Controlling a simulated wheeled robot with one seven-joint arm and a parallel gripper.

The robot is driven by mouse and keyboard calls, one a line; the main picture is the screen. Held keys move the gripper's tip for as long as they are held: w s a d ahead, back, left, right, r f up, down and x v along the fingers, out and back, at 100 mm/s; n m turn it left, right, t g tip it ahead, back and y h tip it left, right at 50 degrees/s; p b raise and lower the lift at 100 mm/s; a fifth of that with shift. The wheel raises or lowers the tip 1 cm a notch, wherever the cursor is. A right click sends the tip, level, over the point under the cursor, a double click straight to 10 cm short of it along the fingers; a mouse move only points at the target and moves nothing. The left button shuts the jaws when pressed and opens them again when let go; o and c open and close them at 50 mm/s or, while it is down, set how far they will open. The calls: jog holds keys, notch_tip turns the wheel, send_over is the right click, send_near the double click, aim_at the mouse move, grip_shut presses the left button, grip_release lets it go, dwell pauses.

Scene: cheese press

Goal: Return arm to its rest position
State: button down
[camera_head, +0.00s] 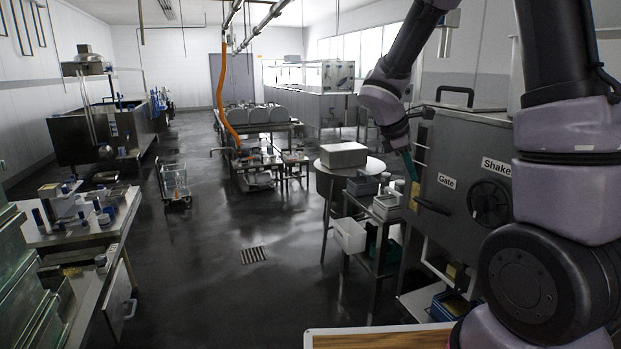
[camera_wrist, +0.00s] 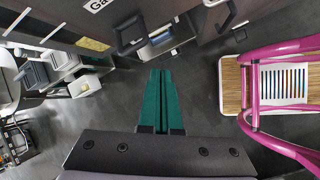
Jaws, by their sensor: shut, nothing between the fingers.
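My gripper (camera_head: 410,165) shows in the head view at the end of my raised arm, in front of the grey machine (camera_head: 447,186) labelled "Gate" and "Shaker". In the wrist view my gripper (camera_wrist: 160,78) has its two green fingers side by side, closed together, with nothing between them. The fingers point down over bare dark floor. In the head view the fingertips are partly lost against the dark machine, and I cannot tell if they touch it.
A steel round table (camera_head: 373,166) carries a pale box. A small trolley (camera_head: 381,208) with bins stands beside the machine. A wooden board (camera_head: 380,338) is at the bottom edge; a magenta frame (camera_wrist: 252,100) stands at right in the wrist view.

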jog(key=s+a+r+m+t+y, duration=0.3)
jog(key=s+r+m+t+y, duration=0.2)
jog(key=s+r+m, duration=1.2)
jog(key=s+m+y, duration=0.2)
jog(key=shift+s+r+m+y, duration=0.15)
jog(key=shift+s+m+y, duration=0.15)
jog(key=shift+s, duration=0.05)
jog(key=c, duration=1.5)
grip_release()
jog(key=shift+a, duration=0.1)
jog(key=shift+c, duration=0.2)
